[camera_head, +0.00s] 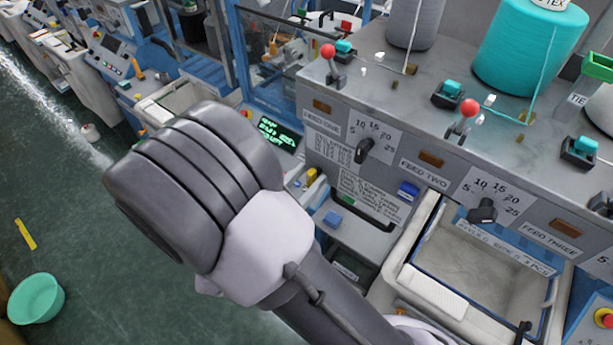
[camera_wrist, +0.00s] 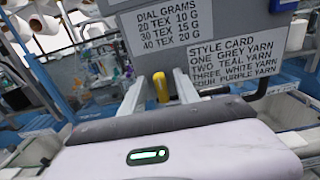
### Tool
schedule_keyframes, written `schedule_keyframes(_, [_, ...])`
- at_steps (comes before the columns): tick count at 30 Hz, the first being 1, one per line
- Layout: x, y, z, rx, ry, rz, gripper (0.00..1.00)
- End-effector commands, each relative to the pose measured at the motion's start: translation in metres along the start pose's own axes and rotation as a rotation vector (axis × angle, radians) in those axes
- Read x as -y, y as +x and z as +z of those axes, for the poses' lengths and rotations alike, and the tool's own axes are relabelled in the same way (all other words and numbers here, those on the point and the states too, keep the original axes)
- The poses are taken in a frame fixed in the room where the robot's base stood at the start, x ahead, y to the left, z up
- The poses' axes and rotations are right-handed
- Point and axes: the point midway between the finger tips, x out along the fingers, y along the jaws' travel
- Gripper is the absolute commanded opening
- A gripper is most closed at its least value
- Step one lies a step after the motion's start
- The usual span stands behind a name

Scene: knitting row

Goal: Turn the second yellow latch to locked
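A small upright yellow piece, which looks like a latch (camera_head: 311,175), stands at the left end of the near machine, below the FEED ONE label in the head view. A yellow latch-like piece (camera_wrist: 161,88) also shows in the wrist view, between the two pale fingers of my gripper (camera_wrist: 161,78). The fingers are apart, with gaps on both sides of the yellow piece; contact is not visible. I cannot tell whether both views show the same latch, or its lock state. In the head view my arm hides the gripper.
The grey machine top carries a teal yarn cone (camera_head: 528,50) and red-knobbed levers (camera_head: 328,51). Black dials (camera_head: 365,150) stick out of its front. A blue block (camera_head: 333,219) and an open tray (camera_head: 418,232) lie below. A green bucket (camera_head: 36,299) stands on the floor.

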Motion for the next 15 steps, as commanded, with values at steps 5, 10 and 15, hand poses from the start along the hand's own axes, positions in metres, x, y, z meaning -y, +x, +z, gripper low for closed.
schedule_keyframes(5, [0.0,0.0001,-0.0002,0.0,0.0,0.0,0.38])
schedule_keyframes(10, [0.0001,0.0,-0.0002,0.0,0.0,0.0,0.1])
schedule_keyframes(15, [0.0001,-0.0001,-0.0001,0.0,0.0,0.0,0.0])
